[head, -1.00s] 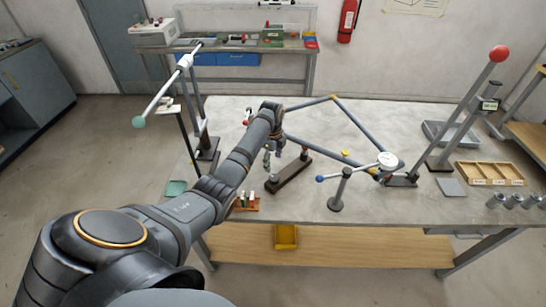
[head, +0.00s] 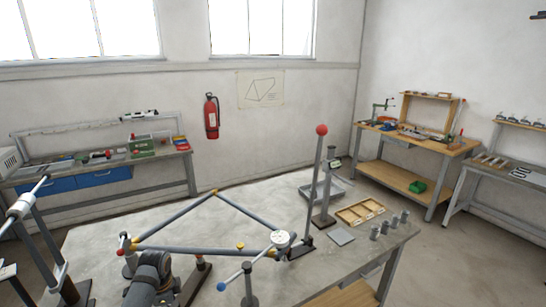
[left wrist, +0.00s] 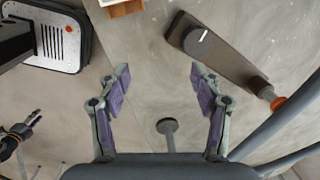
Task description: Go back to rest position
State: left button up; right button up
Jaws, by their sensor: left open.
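My left arm (head: 150,278) comes up from the bottom of the head view, over the table's (head: 98,236) near side. Its gripper is hidden there behind the arm. In the left wrist view my left gripper (left wrist: 159,84) is open and empty, with purple pads on both fingers. Bare grey surface shows between the fingers, and a small round post (left wrist: 167,126) lies below the gap. A dark bar-shaped block (left wrist: 222,52) is to the right of the fingers, apart from them.
A grey tube frame (head: 172,218) sits in its jig on the table, close to my left arm. A red-knobbed lever (head: 318,170) stands to its right, near a wooden tray (head: 360,212). A white-and-grey stand (head: 58,262) rises at the left. Other benches line the walls.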

pick_arm(q)
jog(key=s+d+r+n+t, duration=0.1)
jog(key=s+d+n, duration=0.25)
jog(key=s, duration=0.45)
jog(key=s+d+r+n+t, duration=0.1)
jog(key=s+d+n, duration=0.2)
jog(key=s+n, duration=0.3)
jog(key=s+d+n+t, duration=0.1)
jog(key=s+d+n, duration=0.25)
jog(key=s, duration=0.55)
jog(key=s+a+f+g+b, duration=0.1)
jog(key=a+f+b, duration=0.1)
jog(key=f, duration=1.2)
jog(key=s+a+f+g+b, duration=0.1)
jog(key=f+b, duration=0.1)
jog(key=f, duration=1.2)
jog(key=s+a+f+g+b, duration=0.1)
jog(key=s+f+b, duration=0.2)
jog(key=s+f, duration=1.5)
notch_tip(320, 180, down, 3)
jog(key=shift+s+a, duration=0.15)
jog(key=shift+s, duration=0.25)
